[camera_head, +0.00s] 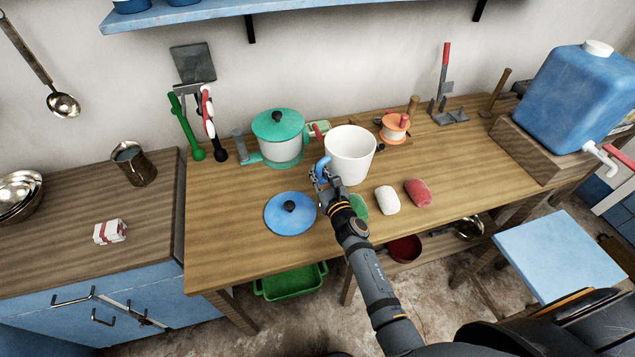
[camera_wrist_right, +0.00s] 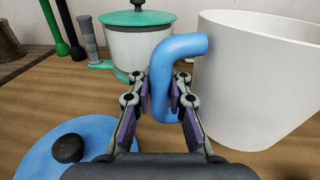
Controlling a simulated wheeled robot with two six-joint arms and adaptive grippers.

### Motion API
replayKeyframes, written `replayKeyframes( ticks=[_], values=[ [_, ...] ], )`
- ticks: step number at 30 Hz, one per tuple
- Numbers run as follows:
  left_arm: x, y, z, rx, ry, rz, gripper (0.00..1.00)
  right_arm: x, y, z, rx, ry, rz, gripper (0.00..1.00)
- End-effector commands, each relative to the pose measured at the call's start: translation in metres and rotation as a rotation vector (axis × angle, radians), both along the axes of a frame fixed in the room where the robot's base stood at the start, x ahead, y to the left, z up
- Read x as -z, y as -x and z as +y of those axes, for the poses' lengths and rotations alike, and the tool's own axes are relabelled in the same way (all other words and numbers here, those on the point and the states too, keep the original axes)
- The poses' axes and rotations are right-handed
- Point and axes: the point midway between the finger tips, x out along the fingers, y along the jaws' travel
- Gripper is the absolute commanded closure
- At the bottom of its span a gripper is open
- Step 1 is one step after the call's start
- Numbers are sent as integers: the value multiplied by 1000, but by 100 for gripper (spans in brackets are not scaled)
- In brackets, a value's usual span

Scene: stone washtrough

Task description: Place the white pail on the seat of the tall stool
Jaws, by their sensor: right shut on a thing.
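The white pail (camera_head: 349,157) is upright at the middle of the wooden table, with a blue handle (camera_head: 322,168) on its left side. My right gripper (camera_head: 324,180) is shut on that handle. In the right wrist view the blue handle (camera_wrist_right: 175,75) stands between the two fingers, with the white pail wall (camera_wrist_right: 255,80) just to the right. I cannot tell whether the pail's base touches the table. The stool's blue square seat (camera_head: 560,255) is at the lower right, apart from the table, and looks bare. My left gripper is not in view.
A green-lidded pot (camera_head: 279,140), a blue lid (camera_head: 290,213), a white soap (camera_head: 387,200), a red soap (camera_head: 418,193) and an orange spool-like item (camera_head: 394,128) surround the pail. A blue water container (camera_head: 575,100) stands at the table's right end.

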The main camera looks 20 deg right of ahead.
Motion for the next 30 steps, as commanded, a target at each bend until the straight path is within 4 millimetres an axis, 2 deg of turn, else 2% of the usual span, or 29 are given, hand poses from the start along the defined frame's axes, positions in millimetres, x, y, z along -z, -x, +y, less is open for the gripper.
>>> replayKeyframes(
  ticks=[3,6,20,21,26,30],
  values=[
    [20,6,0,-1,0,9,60,21,-9,1,-1,0,0,100],
    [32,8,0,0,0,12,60,37,-8,1,-1,0,0,100],
    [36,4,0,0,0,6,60,43,-7,1,-1,1,-1,100],
    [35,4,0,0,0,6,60,42,-7,1,0,0,0,83],
    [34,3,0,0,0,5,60,42,-7,1,0,0,1,61],
    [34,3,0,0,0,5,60,42,-7,1,0,0,0,60]
  ],
)
